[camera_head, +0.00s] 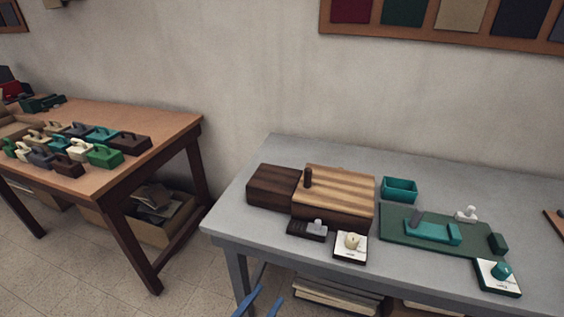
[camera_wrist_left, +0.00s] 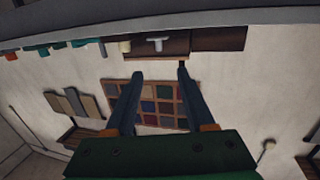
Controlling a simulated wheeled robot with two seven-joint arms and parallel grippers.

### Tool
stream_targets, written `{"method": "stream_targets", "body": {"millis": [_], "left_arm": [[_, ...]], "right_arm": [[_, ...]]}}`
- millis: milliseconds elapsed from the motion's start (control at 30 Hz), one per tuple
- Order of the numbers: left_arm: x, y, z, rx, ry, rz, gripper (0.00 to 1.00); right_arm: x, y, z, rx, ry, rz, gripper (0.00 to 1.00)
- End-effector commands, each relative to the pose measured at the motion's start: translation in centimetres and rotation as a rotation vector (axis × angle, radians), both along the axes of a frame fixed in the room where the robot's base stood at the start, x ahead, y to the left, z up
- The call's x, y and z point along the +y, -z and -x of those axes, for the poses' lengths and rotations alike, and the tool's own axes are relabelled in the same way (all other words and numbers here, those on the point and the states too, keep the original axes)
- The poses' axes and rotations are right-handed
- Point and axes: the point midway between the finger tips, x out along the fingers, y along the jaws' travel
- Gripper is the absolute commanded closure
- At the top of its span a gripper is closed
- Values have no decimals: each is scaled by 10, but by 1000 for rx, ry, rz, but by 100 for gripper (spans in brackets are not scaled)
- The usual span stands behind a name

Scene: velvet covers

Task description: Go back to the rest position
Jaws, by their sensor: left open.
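My left gripper (camera_head: 263,298) shows at the bottom edge of the head view, its blue fingertips apart, low in front of the grey table (camera_head: 420,165). In the left wrist view the same gripper (camera_wrist_left: 160,72) has two dark blue fingers spread with nothing between them. The left arm is mostly cut off by the head view's bottom edge. My right gripper is not in view.
On the grey table stand a striped wooden box (camera_head: 340,185), a teal tray (camera_head: 399,189) and a green board (camera_head: 395,228). Small blocks fill the brown table (camera_head: 165,122) at left. Floor (camera_head: 195,285) shows between the tables.

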Motion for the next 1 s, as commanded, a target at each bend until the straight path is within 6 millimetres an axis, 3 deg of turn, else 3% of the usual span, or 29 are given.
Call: {"method": "stream_targets", "body": {"millis": [267, 433, 567, 667, 767, 800, 900, 1000], "left_arm": [[22, 55, 3, 145, -60, -94, 46], [46, 110, 17, 302, -118, -183, 46], [73, 164, 44, 477, -172, -268, 46], [97, 212, 83, 655, -217, -344, 46], [122, 259, 145, 886, -261, -425, 46], [130, 274, 174, 983, -274, -456, 46], [142, 297, 238, 1179, -290, -509, 46], [147, 305, 275, 1287, -293, -536, 46]], "right_arm": [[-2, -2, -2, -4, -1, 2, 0], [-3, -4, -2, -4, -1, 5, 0], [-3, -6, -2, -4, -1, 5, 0], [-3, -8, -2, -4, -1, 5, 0], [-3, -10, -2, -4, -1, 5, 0], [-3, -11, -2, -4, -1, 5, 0], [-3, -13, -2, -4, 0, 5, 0], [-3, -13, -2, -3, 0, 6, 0]]}}
